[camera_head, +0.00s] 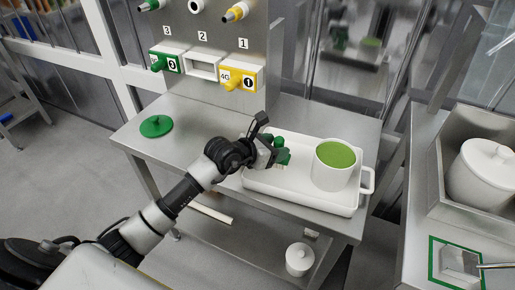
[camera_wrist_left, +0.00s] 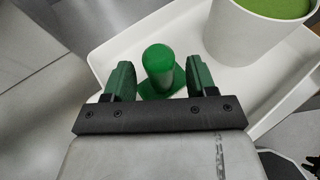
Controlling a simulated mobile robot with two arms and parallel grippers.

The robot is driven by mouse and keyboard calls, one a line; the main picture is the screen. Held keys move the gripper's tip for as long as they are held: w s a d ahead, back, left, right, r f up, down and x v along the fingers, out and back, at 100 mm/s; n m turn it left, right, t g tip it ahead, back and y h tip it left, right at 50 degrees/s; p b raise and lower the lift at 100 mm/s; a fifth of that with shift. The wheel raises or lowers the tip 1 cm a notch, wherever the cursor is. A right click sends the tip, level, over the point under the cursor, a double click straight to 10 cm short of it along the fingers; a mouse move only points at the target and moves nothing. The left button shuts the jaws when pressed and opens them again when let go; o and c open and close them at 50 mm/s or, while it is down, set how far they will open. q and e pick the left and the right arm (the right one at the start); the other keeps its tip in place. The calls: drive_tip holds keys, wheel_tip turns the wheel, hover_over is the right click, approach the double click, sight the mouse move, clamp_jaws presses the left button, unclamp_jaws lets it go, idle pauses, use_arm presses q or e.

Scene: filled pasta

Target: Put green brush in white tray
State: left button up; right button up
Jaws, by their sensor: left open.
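The green brush (camera_wrist_left: 158,60) stands roughly upright on the white tray (camera_head: 290,194), near the tray's left end. Its round-topped handle rises from a flat green base. My left gripper (camera_head: 283,156) is over that end of the tray with its green fingers open. In the left wrist view the gripper (camera_wrist_left: 160,82) has one finger on each side of the handle, with gaps visible between. In the head view the gripper partly hides the brush (camera_head: 277,141). My right gripper is not in view.
A white pot (camera_head: 333,176) with green contents fills the tray's right part. A round green lid (camera_head: 156,126) lies on the metal table's left side. A back panel (camera_head: 205,90) holds green and yellow nozzles. Another counter (camera_head: 400,180) with a white lidded pot (camera_head: 483,178) stands right.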

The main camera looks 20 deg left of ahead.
use_arm(q)
drive_tip(key=v, duration=1)
drive_tip(key=shift+s+b, duration=0.2)
drive_tip(key=shift+b, duration=0.1)
drive_tip(key=shift+a, duration=0.15)
idle(0.6)
